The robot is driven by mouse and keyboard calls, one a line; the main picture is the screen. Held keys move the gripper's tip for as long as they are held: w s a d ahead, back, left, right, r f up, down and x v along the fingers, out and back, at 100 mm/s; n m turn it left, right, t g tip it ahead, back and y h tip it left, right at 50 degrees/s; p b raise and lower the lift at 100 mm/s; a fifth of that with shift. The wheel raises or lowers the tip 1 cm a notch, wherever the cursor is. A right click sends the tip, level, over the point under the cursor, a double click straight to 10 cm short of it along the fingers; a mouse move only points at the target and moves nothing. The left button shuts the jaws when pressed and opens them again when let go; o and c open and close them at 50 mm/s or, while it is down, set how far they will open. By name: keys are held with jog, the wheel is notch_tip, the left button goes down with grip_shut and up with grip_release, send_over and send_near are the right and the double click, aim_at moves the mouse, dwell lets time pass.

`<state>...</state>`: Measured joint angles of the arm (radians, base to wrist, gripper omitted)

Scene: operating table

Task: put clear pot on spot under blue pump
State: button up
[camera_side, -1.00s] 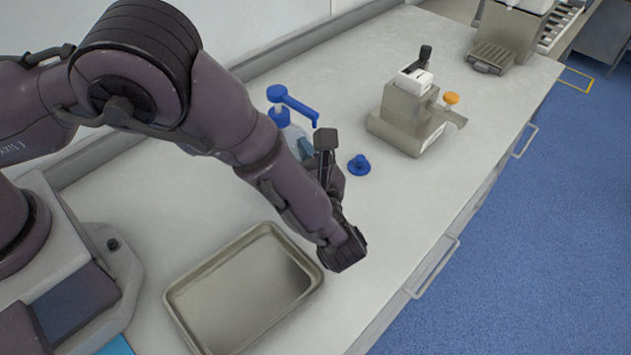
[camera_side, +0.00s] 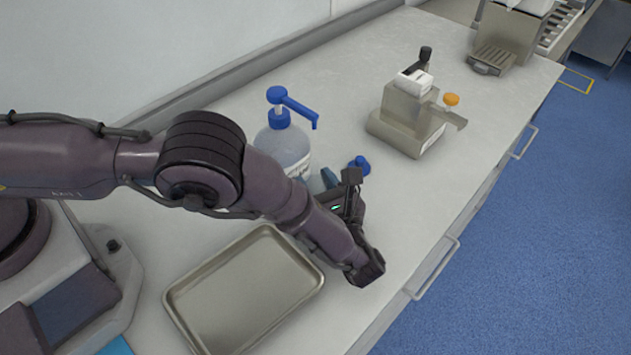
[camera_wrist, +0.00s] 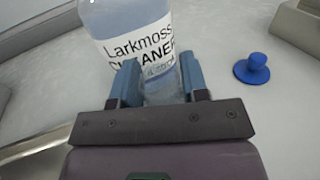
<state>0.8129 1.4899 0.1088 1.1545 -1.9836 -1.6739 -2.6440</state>
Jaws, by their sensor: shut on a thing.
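My gripper (camera_wrist: 158,80) has two blue fingers, shut on a clear pot (camera_wrist: 160,88) that is see-through and hard to make out in the wrist view. In the side view my gripper (camera_side: 328,180) is low over the counter, in front of the pump bottle, and the pot is hidden. The clear bottle (camera_side: 283,146) has a blue pump (camera_side: 292,104) whose spout points right. Its label, reading "Larkmoss" and "CLEANER", shows behind the fingers in the wrist view (camera_wrist: 130,38). The spot under the spout cannot be made out.
A small blue knobbed piece (camera_side: 359,165) stands on the counter right of the bottle; it also shows in the wrist view (camera_wrist: 252,69). An empty metal tray (camera_side: 245,290) lies at the front. A metal device with an orange knob (camera_side: 408,122) stands farther back. The counter between is clear.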

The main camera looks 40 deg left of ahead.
jog(key=shift+f, duration=0.1)
jog(key=o, duration=0.9)
jog(key=v, duration=1.2)
